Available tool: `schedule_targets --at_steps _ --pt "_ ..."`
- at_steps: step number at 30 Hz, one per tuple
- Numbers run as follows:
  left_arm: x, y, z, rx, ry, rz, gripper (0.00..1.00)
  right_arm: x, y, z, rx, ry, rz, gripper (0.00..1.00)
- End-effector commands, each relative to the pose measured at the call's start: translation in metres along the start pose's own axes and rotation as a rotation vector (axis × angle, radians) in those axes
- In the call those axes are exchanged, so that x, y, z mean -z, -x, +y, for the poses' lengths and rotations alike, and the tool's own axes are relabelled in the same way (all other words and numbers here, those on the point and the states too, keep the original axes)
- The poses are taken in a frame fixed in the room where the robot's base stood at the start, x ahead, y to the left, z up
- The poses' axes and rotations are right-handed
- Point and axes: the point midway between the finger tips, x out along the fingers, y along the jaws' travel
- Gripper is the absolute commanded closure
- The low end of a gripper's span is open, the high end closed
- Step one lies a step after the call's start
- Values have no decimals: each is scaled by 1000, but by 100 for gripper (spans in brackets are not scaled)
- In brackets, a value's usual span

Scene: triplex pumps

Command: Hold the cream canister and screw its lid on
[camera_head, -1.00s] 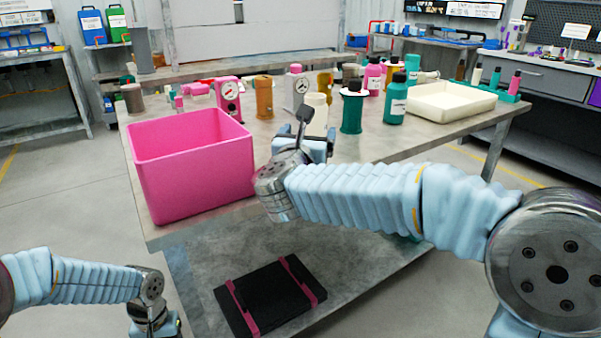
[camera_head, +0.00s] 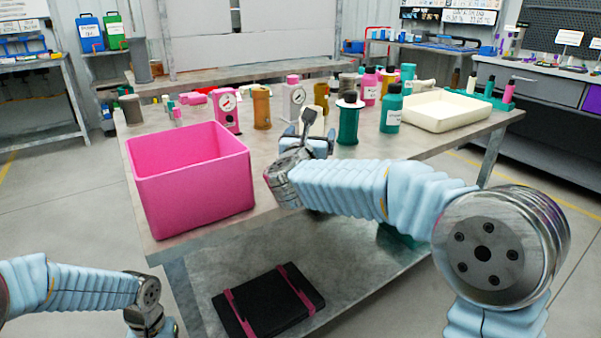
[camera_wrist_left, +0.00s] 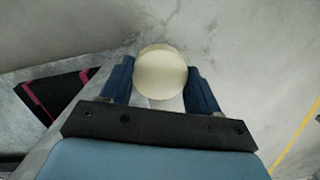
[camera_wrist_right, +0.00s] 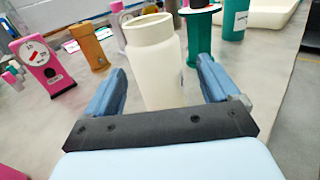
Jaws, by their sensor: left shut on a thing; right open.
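The cream canister (camera_wrist_right: 158,70) stands upright on the table in the right wrist view, with a bare neck and no lid on it. My right gripper (camera_wrist_right: 160,82) is open, with one finger on each side of the canister's body. In the head view my right gripper and wrist (camera_head: 308,146) mostly hide the canister. The round cream lid (camera_wrist_left: 160,72) is held between the fingers of my left gripper (camera_wrist_left: 160,84), low beside the table. In the head view the left wrist is at the bottom left and the lid does not show.
A pink bin (camera_head: 195,190) stands at the table's near left. A pink gauge housing (camera_wrist_right: 40,62), an orange cylinder (camera_wrist_right: 90,48) and a green spool (camera_wrist_right: 198,35) stand close behind the canister. A cream tray (camera_head: 440,112) is at the right. A black case (camera_head: 268,302) lies on the lower shelf.

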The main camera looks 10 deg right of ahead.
Motion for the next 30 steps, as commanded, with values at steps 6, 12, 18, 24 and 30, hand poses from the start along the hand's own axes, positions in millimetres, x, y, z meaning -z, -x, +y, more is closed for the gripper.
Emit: schedule_targets --at_steps 6,12,18,24,30 --pt "0 3 0 0 0 0 68 -1 -4 1 0 1 0 12" --pt "-2 19 0 0 0 0 68 -3 -34 3 2 3 1 12" --pt "-3 22 0 0 0 0 68 -1 -51 3 0 0 0 12" --pt "-2 21 0 0 0 0 68 0 -52 3 -1 0 0 12" --pt "-2 21 0 0 0 0 68 0 -52 3 -1 0 0 22"
